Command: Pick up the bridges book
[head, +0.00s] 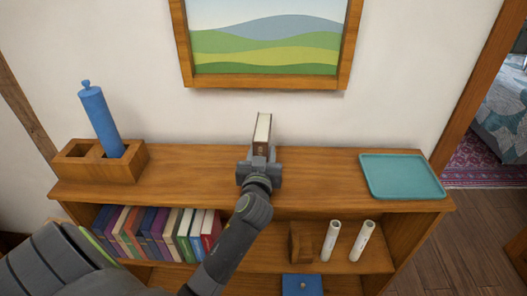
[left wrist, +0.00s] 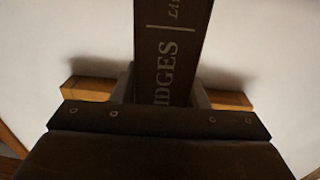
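The bridges book (head: 262,134) is a dark brown book with pale pages. It stands upright above the top of the bookcase, near the wall. In the left wrist view its spine (left wrist: 172,55) shows part of the title, "IDGES". My left gripper (head: 259,160) is at the book's near, lower end, with a finger against each side; it looks shut on the book. I cannot tell whether the book's bottom touches the shelf top, as the gripper hides it. My right gripper is not in view.
On the bookcase top (head: 320,180), a wooden holder (head: 128,166) with a blue cylinder (head: 98,118) stands left and a teal tray (head: 402,176) lies right. Below are a row of books (head: 160,232), a wooden block (head: 301,242), two white rolls (head: 331,240) and a blue box (head: 302,285). A picture (head: 265,82) hangs above.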

